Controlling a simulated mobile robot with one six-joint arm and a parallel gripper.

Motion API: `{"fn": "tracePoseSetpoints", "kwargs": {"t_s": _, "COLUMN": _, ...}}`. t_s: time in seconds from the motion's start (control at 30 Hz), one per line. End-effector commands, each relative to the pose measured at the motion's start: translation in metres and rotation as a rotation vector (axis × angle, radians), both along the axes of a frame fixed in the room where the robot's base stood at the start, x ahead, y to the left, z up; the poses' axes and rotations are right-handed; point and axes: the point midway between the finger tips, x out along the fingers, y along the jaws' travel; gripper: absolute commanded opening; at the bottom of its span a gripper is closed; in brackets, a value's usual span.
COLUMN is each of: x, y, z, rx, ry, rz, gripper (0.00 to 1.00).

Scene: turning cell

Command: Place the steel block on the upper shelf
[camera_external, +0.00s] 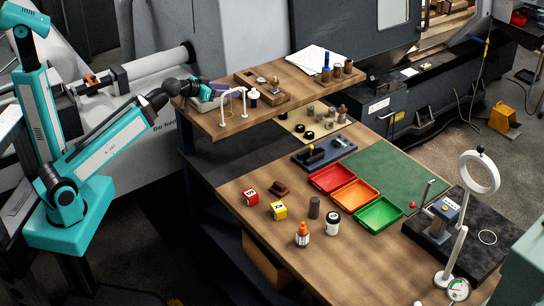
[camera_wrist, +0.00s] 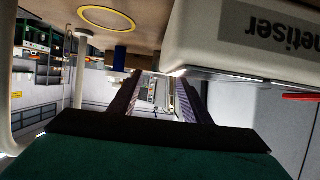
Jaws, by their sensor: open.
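The upper shelf (camera_external: 302,90) is a wooden board at the back left, raised over the workbench. My gripper (camera_external: 226,90) is low over its left end, beside a white arch and a pale box. In the wrist view my gripper (camera_wrist: 152,84) has its two dark fingers apart, with no object visible between them. I cannot identify the steel block for certain. The upper shelf also shows, upside down, along the top of the wrist view (camera_wrist: 150,32).
The white arch (camera_external: 222,108) and pale lettered box (camera_wrist: 220,45) crowd my gripper. The shelf also holds a wooden holder (camera_external: 272,97), papers (camera_external: 308,58) and brown pots. Below are red, orange and green trays (camera_external: 380,214), dice and bottles. Shelf space right of the holder is clear.

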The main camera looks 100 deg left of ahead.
Motion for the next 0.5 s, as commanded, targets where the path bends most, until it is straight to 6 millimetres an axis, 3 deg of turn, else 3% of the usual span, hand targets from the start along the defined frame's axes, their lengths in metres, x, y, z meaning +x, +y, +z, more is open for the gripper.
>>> {"fn": "tracePoseSetpoints", "kwargs": {"t_s": 0.5, "x": -0.0088, "y": -0.0087, "z": 0.0025, "rx": 0.002, "ry": -0.002, "rz": 0.001, "gripper": 0.44}}
